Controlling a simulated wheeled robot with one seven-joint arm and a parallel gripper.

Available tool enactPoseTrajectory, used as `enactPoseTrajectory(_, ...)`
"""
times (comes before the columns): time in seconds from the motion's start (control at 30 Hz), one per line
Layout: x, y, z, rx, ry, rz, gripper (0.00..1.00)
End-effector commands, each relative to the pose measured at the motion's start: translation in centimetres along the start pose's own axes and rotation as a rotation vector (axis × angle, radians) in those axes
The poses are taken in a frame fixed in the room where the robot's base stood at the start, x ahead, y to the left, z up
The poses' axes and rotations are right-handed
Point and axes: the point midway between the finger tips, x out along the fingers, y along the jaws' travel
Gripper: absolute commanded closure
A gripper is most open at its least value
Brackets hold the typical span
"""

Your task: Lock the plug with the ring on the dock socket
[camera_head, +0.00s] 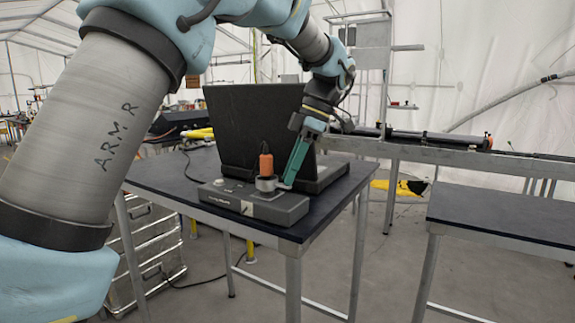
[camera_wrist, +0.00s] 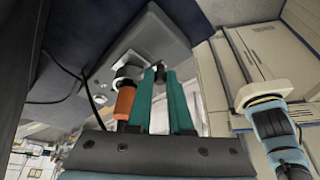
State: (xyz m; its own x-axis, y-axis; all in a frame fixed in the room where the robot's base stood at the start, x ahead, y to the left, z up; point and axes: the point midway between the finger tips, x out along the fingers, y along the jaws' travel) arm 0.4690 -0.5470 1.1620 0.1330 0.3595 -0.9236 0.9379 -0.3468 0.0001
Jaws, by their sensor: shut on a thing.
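An orange plug (camera_head: 266,163) stands upright in the socket on the grey dock (camera_head: 290,208), with a metal-grey ring (camera_head: 266,184) around its base. In the wrist view the plug (camera_wrist: 125,102) and the ring (camera_wrist: 128,76) are just left of my fingers. My gripper (camera_head: 285,184) has teal fingers slanting down to the right side of the ring, close to the dock top. In the wrist view the fingertips (camera_wrist: 159,73) close on a small dark part beside the ring, which looks like the ring's tab. Their exact contact is partly hidden.
A black open case (camera_head: 240,120) stands behind the dock on the dark table (camera_head: 165,182). A cable runs left of the dock. A second table (camera_head: 510,212) stands at the right, with open floor between. Metal drawers (camera_head: 150,250) are under the table's left side.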

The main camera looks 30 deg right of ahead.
Motion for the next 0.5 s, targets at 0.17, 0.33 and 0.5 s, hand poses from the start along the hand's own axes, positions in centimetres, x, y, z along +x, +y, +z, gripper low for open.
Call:
enactPoseTrajectory(0.17, -0.21, 0.34, 0.19, -0.056, 0.001, -0.022, 1.00)
enactPoseTrajectory(0.33, -0.19, 0.45, 0.31, -0.079, 0.000, -0.033, 1.00)
enactPoseTrajectory(0.5, -0.18, 0.49, 0.35, -0.085, -0.001, -0.034, 1.00)
